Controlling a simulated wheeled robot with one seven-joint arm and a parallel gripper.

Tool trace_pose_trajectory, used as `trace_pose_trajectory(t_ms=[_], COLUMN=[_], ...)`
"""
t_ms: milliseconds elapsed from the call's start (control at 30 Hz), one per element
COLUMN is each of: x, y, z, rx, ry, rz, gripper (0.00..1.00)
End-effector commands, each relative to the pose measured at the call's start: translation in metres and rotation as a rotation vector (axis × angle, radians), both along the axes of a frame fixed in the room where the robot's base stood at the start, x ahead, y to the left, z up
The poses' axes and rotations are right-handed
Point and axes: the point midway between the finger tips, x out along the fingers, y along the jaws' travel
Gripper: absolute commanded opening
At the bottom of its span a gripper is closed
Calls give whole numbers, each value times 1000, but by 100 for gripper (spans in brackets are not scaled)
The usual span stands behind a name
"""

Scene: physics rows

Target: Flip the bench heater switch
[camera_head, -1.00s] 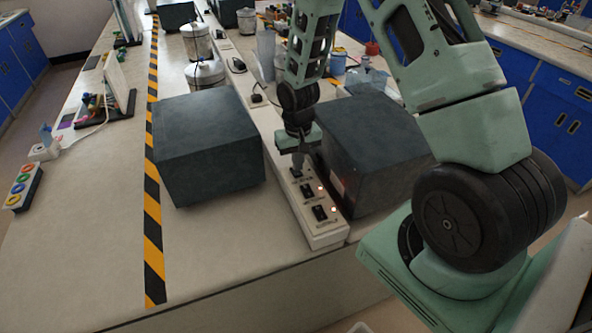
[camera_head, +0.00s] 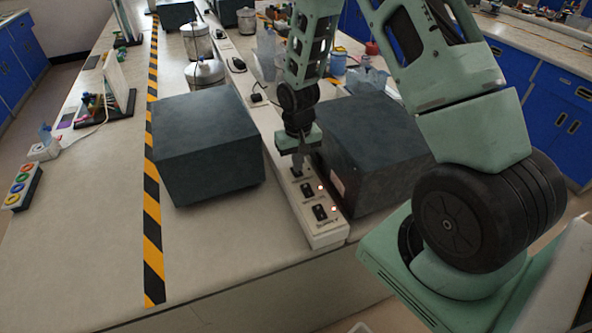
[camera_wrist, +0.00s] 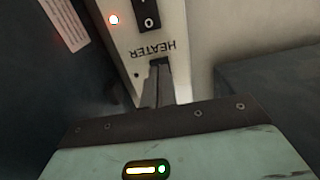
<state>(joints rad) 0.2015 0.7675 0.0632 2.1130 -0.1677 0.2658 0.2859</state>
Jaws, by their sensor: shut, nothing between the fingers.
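The white switch strip (camera_head: 325,235) lies on the bench between two dark boxes. In the wrist view the upside-down HEATER label (camera_wrist: 154,50) is readable on it. My gripper (camera_head: 298,172) is shut and empty, pointing down at the far switch of the strip. In the wrist view its fingertips (camera_wrist: 159,72) are right at the label's edge and hide the heater switch beneath them. I cannot tell the switch's position or whether the tips touch it. The neighbouring middle switch (camera_head: 307,190) and the near switch (camera_head: 320,212) each have a lit reddish lamp beside them.
A dark box (camera_head: 207,150) stands close left of the strip and another dark box (camera_head: 375,150) close right, leaving a narrow gap. Metal canisters (camera_head: 205,73) stand behind.

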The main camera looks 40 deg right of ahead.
Motion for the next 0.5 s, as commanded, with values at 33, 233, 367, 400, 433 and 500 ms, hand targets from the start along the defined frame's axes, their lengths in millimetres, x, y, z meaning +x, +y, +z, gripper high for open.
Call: trace_pose_trajectory(t_ms=[33,233,367,400,433,500], x=[0,0,0,0,0,0], y=[0,0,0,0,0,0], z=[-1,-4,-6,-7,-7,-8], rx=[0,0,0,0,0,0], ry=[0,0,0,0,0,0], rz=[0,0,0,0,0,0], gripper=[0,0,0,0,0,0])
